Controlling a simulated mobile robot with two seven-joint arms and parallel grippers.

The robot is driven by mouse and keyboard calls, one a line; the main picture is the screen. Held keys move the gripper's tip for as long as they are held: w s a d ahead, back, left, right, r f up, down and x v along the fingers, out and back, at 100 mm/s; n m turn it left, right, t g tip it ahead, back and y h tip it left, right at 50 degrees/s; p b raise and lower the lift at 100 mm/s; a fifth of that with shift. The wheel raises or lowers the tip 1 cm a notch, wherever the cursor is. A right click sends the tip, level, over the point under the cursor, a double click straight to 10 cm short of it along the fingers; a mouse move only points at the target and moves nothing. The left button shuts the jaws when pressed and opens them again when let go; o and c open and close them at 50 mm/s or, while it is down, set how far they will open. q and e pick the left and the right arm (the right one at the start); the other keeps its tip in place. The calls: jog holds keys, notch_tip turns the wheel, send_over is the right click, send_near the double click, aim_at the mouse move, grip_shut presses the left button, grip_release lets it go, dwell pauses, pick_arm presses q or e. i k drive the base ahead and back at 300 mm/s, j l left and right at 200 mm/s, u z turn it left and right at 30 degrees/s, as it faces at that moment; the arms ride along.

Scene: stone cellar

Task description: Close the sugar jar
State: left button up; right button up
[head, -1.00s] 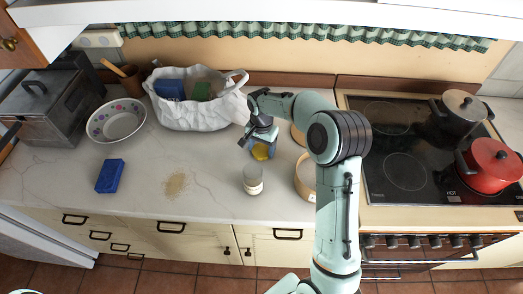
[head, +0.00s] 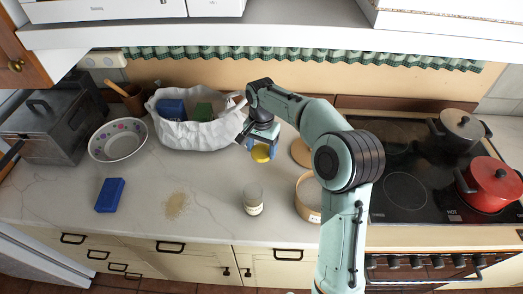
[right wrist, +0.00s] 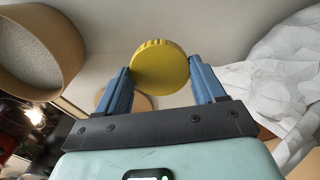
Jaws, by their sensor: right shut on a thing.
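My right gripper (head: 262,150) is shut on a round yellow lid (head: 261,153), which hangs between the fingertips behind the glass jar. The lid also shows in the right wrist view (right wrist: 160,67), with its ribbed edge between the two blue fingers. A small glass jar (head: 253,199) with pale contents and a label stands upright on the counter, with no lid on it. A round wooden tub (head: 309,200) with a label stands open to its right. I cannot read either label. My left gripper is out of view.
A wooden disc (head: 301,152) lies behind the tub. A white bag (head: 197,133) with boxes stands behind left. A bowl (head: 118,140), a blue block (head: 110,195) and spilled grains (head: 177,205) are further left. A red pot (head: 490,185) sits on the hob. The counter left of the jar is mostly clear.

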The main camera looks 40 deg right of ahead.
aim_at(253, 201)
jog(key=k, duration=1)
